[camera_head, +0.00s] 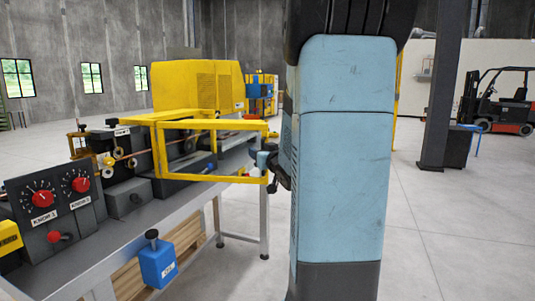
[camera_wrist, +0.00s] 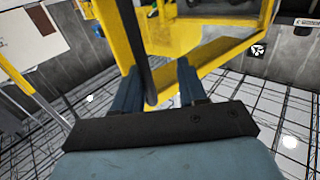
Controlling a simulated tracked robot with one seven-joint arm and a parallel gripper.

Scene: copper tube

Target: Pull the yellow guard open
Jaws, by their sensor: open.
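The yellow guard (camera_head: 212,125) is an open rectangular frame on the machine at the bench, left of my arm in the head view. My gripper (camera_head: 268,163) is at the frame's right end, partly hidden by my arm. In the wrist view my gripper (camera_wrist: 159,70) is open, with one finger on each side of a gap. A dark upright bar (camera_wrist: 138,45) runs into this gap, close to the left finger. The guard's yellow beam (camera_wrist: 215,66) lies just beyond the fingertips. I cannot tell whether either finger touches the bar.
The grey bench (camera_head: 140,232) carries a control box with red knobs (camera_head: 42,198) and a yellow housing (camera_head: 198,86). A blue box (camera_head: 157,262) hangs at the bench's front edge. A dark pillar (camera_head: 440,90) and a forklift (camera_head: 505,103) stand far right. The floor between is clear.

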